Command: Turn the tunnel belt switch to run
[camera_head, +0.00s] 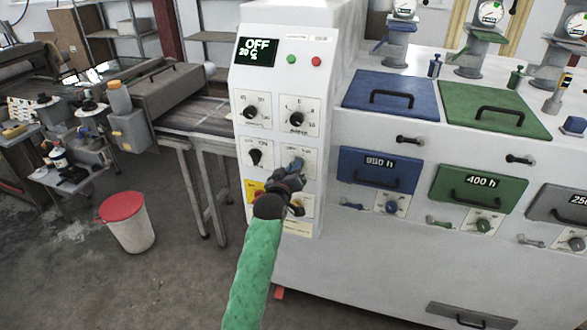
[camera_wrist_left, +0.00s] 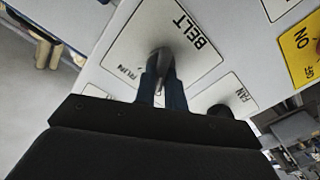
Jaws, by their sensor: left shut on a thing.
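The belt switch (camera_wrist_left: 161,55) is a dark knob on a white plate marked BELT (camera_wrist_left: 205,55), with RUN lettered near one edge, in the left wrist view. My left gripper (camera_wrist_left: 161,88) is shut on this knob, one finger on each side. In the head view my left gripper (camera_head: 293,170) reaches the lower right plate of the white control panel (camera_head: 280,85) and covers most of the switch. Which mark the knob points to cannot be told. The panel display (camera_head: 256,51) reads OFF and 20 C. My right gripper is not in view.
Other knobs sit close by, including the upper left knob (camera_head: 250,112) and upper right knob (camera_head: 297,118). A yellow plate (camera_head: 252,188) lies left of my gripper. The cabinet with blue (camera_head: 390,93) and green (camera_head: 490,107) lids stands right. A red-topped bucket (camera_head: 130,228) is on the floor.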

